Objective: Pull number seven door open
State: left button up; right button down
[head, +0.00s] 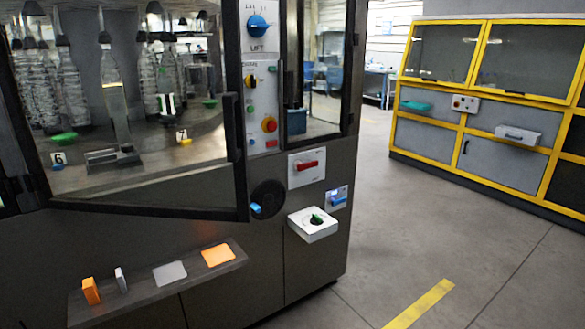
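A dark-framed glass door (140,211) fills the left of the head view on a dark grey machine. A black vertical bar handle (233,130) stands at its right edge. Neither of my grippers is in view.
Right of the door is a panel with a blue LIFT knob (257,26) and a red knob (269,124). Below are a red handle (307,165), a protruding white box (313,224) and a shelf (190,284) with orange and grey pieces. Floor is clear toward the yellow-framed cabinet (480,125).

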aim_at(233, 104)
jog(key=z, duration=0.1)
jog(key=i, duration=1)
jog(key=u, duration=1.3)
